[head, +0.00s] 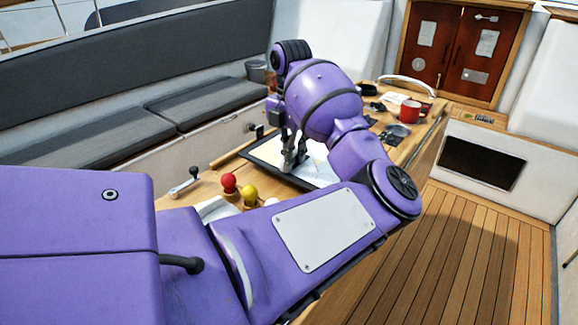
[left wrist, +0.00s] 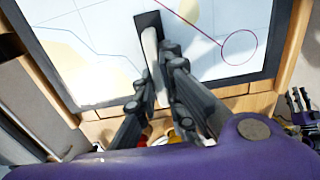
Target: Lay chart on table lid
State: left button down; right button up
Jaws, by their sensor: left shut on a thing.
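The chart (head: 262,150) is a pale sheet with a dark border, over the wooden table (head: 210,186). In the left wrist view the chart (left wrist: 95,45) shows a blue line, tan patches and a magenta circle. A white bar with a dark end (left wrist: 149,45) stands out against it. My left gripper (head: 291,163) points down over the chart, and its fingers (left wrist: 158,68) are closed around the bar. Whether the chart lies flat or is slightly raised, I cannot tell. My arm hides part of it. Dark finger-like parts at the left wrist view's right edge may be my right gripper (left wrist: 300,105).
Red (head: 229,182) and yellow (head: 249,194) knobs and a crank handle (head: 185,182) stand near the table's near end. A red mug (head: 410,111) and dark small items are at the far end. Grey bench cushions (head: 100,135) line the left; the plank floor (head: 470,240) is clear.

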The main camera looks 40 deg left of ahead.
pick_arm(q)
jog(key=shift+s+a+f, duration=0.1)
jog(key=shift+s+f, duration=0.1)
jog(key=shift+f, duration=1.5)
jog(key=shift+f, duration=0.15)
jog(key=c, duration=1.8)
grip_release()
jog(key=shift+c, duration=0.2)
notch_tip(320, 180, up, 11)
jog(key=shift+r, duration=0.6)
jog(key=shift+a, duration=0.1)
